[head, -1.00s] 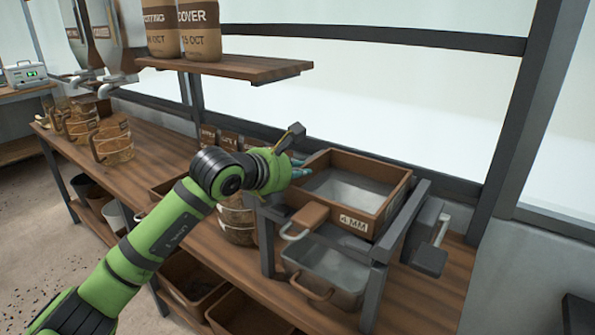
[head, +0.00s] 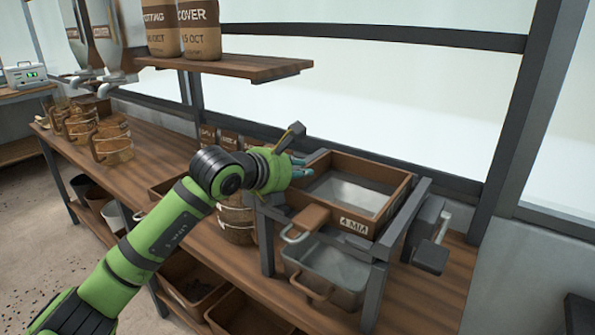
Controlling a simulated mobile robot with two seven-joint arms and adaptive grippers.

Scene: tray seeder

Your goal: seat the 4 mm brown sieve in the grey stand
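The brown sieve (head: 384,207), a square wooden frame with a light mesh floor and a "4 MM" label on its front, sits between the rails at the top of the grey stand (head: 376,290). It looks about level and low between the rails; its underside contact is hidden. My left gripper (head: 305,167) is at the sieve's left wall. Its two teal fingertips show slightly apart, with nothing visible between them. A small gap seems to show between fingers and wall. My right gripper is not in view.
A grey tub (head: 345,272) with a handle sits under the sieve inside the stand. A dark clamp-like device (head: 432,257) is right of the stand. Brown pots (head: 236,218) stand left of it, partly behind my arm. A wooden shelf (head: 255,68) hangs above the bench.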

